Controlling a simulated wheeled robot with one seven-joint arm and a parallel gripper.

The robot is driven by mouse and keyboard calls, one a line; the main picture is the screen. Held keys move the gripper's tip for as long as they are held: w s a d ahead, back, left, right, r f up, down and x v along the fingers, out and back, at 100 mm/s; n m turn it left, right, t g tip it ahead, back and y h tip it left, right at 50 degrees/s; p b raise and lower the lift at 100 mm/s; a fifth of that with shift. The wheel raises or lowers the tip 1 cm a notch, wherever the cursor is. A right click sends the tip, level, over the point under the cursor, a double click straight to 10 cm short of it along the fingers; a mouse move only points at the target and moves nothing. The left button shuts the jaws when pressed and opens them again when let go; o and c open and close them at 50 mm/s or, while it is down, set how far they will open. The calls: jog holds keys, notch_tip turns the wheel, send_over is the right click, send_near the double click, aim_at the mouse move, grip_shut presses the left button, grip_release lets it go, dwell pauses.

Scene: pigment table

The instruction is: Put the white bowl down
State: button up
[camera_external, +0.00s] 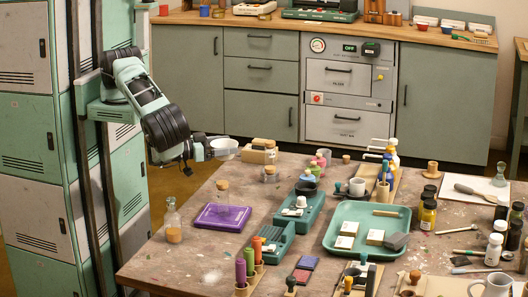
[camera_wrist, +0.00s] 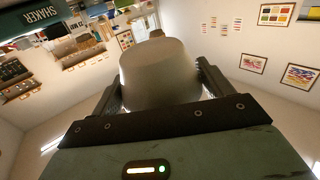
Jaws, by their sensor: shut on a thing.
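The white bowl (camera_external: 223,147) is held in the air at the far left edge of the pigment table (camera_external: 185,190). My gripper (camera_external: 208,150) is shut on it. In the wrist view the bowl (camera_wrist: 160,75) looks grey and fills the space between the two fingers of my gripper (camera_wrist: 160,90). The wrist camera faces the walls and ceiling, so the table does not show there. The bowl is apart from the tabletop as far as the external view shows.
A green tray (camera_external: 345,257) holds several blocks. Bare tabletop (camera_external: 180,260) shows at front left.

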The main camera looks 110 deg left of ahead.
jog(key=shift+r, duration=0.4)
jog(key=w+d+m+t+h, duration=0.3)
jog(key=w+d+m+h, duration=0.4)
jog(key=w+d+h, duration=0.3)
jog(key=w+d, duration=0.1)
jog(key=w, duration=0.2)
jog(key=shift+w+r, duration=0.3)
jog(key=shift+w, duration=0.1)
jog(key=shift+d, duration=0.1)
